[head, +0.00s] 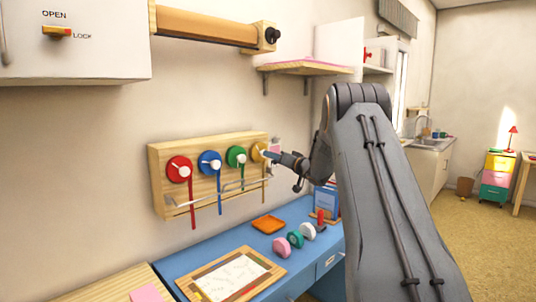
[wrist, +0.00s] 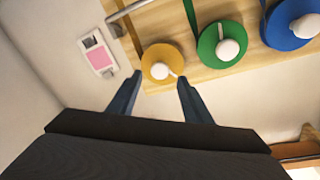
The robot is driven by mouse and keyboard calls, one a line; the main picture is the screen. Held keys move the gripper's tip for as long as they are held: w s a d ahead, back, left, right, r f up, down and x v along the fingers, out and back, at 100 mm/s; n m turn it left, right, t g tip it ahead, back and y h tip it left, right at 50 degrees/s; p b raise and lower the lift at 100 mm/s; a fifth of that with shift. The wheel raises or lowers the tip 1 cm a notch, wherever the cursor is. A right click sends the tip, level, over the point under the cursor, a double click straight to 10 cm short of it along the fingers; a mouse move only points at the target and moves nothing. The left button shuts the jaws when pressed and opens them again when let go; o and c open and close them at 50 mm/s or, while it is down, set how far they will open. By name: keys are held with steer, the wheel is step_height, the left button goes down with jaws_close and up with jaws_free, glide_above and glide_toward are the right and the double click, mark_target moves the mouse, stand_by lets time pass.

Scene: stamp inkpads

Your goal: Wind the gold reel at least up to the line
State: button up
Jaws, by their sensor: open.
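The gold reel (wrist: 162,64) is a round yellow disc with a white knob (wrist: 160,71) on its face, mounted on a wooden wall board (head: 159,163). In the head view the gold reel (head: 257,152) is the rightmost reel, partly covered by my gripper (head: 268,156). In the wrist view my gripper (wrist: 159,84) is open, its two dark blue fingers pointing at the reel with the knob between and just beyond their tips. I cannot tell whether a finger touches it. A gold ribbon (wrist: 131,36) runs from the reel. The line is not clearly visible.
Green (head: 236,156), blue (head: 209,162) and red (head: 180,169) reels share the board, with a metal rail (head: 205,199) below. A small pink-and-white wall plate (wrist: 98,53) is beside the board. The blue desk (head: 225,246) below holds stamps and a framed sheet.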

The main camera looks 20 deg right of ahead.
mark_target(261, 153)
steer(key=shift+w+a+p, duration=0.25)
steer(key=shift+w+p, duration=0.1)
steer(key=shift+w, duration=0.9)
steer(key=shift+w+a+p, duration=0.25)
steer(key=shift+w+p, duration=0.05)
steer(key=shift+w, duration=0.95)
steer(key=shift+c, duration=0.2)
steer(key=c, duration=1)
